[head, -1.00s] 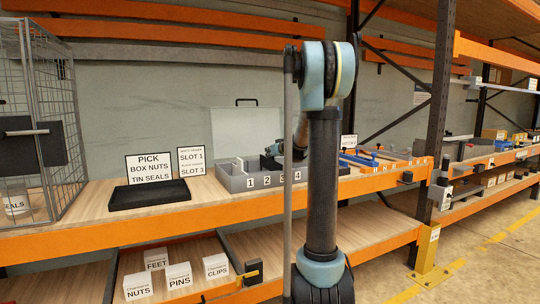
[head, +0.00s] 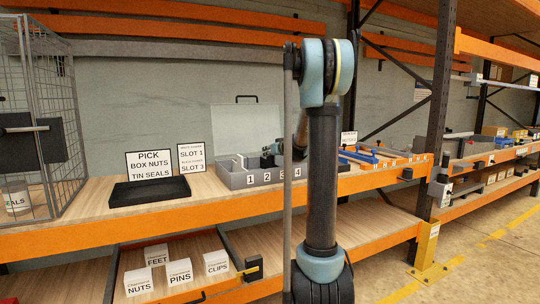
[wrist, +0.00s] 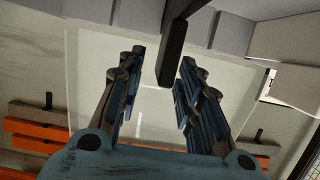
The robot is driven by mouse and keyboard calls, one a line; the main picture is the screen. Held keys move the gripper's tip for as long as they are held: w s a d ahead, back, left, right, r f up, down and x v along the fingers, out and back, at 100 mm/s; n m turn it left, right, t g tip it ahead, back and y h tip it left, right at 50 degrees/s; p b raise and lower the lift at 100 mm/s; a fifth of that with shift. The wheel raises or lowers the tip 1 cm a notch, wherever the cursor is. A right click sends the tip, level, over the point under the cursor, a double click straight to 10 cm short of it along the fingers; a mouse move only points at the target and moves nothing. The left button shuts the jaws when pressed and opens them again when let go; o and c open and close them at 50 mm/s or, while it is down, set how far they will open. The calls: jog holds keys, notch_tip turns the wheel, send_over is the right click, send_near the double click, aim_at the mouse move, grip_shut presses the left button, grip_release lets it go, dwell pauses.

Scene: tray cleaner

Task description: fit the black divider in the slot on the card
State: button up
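The slot card (head: 191,158) stands at the back of the shelf and reads slot 1 for the white divider and slot 3 for the black divider. The grey box (head: 236,182) to its right has slots numbered 1 to 4 on its front. My gripper (head: 267,151) is over the box. In the wrist view my gripper (wrist: 160,82) has its fingers apart. The black divider (wrist: 172,58) shows as a dark bar reaching between the fingertips, with a gap to the left finger. Its lower part and exact slot are hidden. The white divider (head: 239,161) stands in the box's left part.
A black tray (head: 150,192) lies in front of a pick sign (head: 149,164). A wire cage (head: 45,120) stands at the left. Blue and orange items (head: 370,157) lie right of my arm. Labelled white boxes (head: 180,274) sit on the lower shelf.

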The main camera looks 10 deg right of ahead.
jog(key=shift+v, duration=5.95)
jog(key=s+a+f+g, duration=0.35)
jog(key=s+f, duration=0.25)
jog(key=s, duration=0.6)
jog(key=s+a+f+g, duration=0.35)
jog(key=s+f, duration=0.25)
jog(key=s, duration=0.6)
jog(key=s+d+f+m+g+h, duration=0.1)
jog(key=s+d+f+g+h, duration=0.1)
jog(key=s+f, duration=0.4)
jog(key=s+d+f+m+g+h, duration=0.2)
jog(key=s+f, duration=0.5)
jog(key=s, duration=0.8)
jog(key=shift+s+d+f+g+h, duration=0.25)
jog(key=shift+s+d+g+h, duration=0.05)
jog(key=shift+s+d, duration=0.1)
